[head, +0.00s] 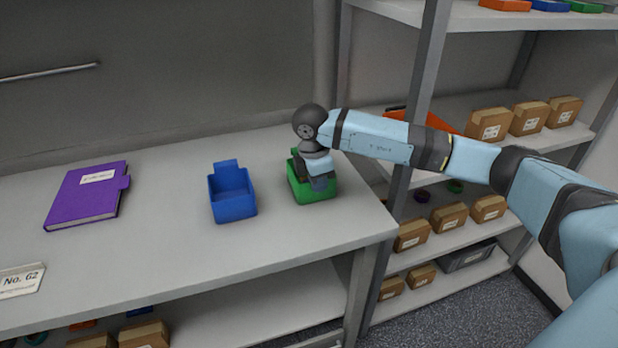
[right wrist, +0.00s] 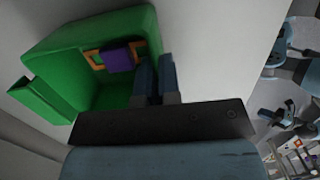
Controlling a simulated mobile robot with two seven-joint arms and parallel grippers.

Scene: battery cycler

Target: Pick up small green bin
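The small green bin (head: 312,190) stands on the grey worktop, right of the blue bin. My right gripper (head: 318,180) comes down over it from above and hides part of it. In the right wrist view the green bin (right wrist: 85,55) holds a purple and orange item (right wrist: 118,57). The two fingers (right wrist: 157,78) are close together at one bin wall, one inside and one outside, with the wall between them. The bin looks upright, and I see no clear gap under it. My left gripper is not in view.
A blue bin (head: 232,195) stands left of the green one, with a purple binder (head: 88,195) farther left. A shelf rack with a grey post (head: 412,130) and several cardboard boxes (head: 490,124) stands at the right. The worktop between binder and blue bin is clear.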

